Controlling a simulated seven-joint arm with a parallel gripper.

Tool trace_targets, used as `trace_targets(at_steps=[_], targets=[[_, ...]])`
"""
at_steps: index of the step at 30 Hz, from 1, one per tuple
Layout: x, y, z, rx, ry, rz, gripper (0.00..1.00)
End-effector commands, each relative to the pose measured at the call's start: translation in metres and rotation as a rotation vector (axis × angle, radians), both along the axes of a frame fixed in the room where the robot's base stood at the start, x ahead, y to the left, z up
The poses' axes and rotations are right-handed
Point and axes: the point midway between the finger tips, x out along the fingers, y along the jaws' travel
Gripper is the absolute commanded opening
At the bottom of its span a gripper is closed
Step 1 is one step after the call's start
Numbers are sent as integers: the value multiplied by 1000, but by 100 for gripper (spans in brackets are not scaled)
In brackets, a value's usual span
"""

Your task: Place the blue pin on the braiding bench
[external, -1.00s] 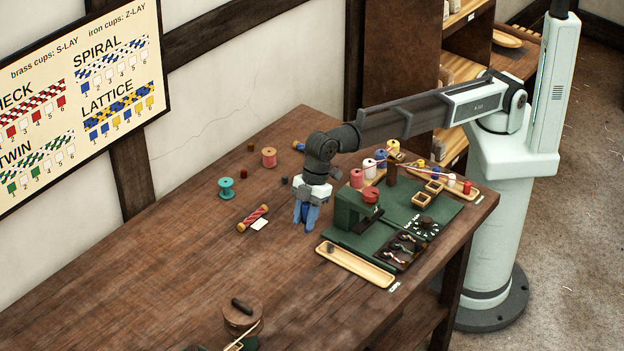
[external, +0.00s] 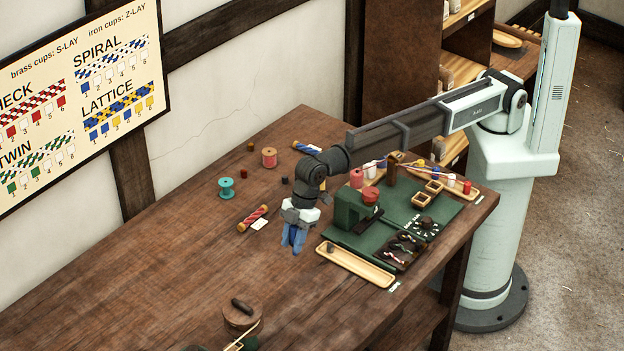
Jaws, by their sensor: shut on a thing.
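My gripper (external: 294,246) points down above the brown wooden table, left of the green board. It is shut on a slim blue thing, which looks like the blue pin; blue fingers and blue pin are hard to tell apart at this size. Another small blue piece (external: 435,174) stands in the wooden rack at the board's far right edge, between yellow and white ones.
A pale wooden tray (external: 356,265) lies close to the right of my gripper. A round wooden pot (external: 242,315) stands in front. The table's left front is clear.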

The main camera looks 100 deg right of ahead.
Motion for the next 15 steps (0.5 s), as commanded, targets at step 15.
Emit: trace_targets(at_steps=[15], targets=[[0, 0, -30, -1, 1, 0, 2]])
